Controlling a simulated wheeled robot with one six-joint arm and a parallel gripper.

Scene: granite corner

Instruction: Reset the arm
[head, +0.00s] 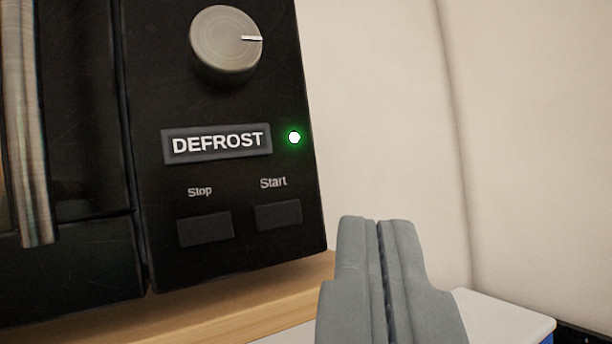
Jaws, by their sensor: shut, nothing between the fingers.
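My gripper (377,222) is shut and empty, its two grey fingers pressed together and pointing up at the lower right of the head view. It appears just right of the lower right corner of a black microwave (80,110); I cannot tell how far apart they are in depth. The microwave's panel has a round knob (227,45) with its white mark pointing right. Below are a label reading DEFROST (218,142), a lit green light (294,137), a Stop button (205,229) and a Start button (278,215).
The microwave stands on a wooden surface (200,312). Its metal door handle (27,130) is at the far left. A pale wall (385,110) fills the right side, with a vertical seam. A white-topped object (505,320) with some blue shows at the lower right.

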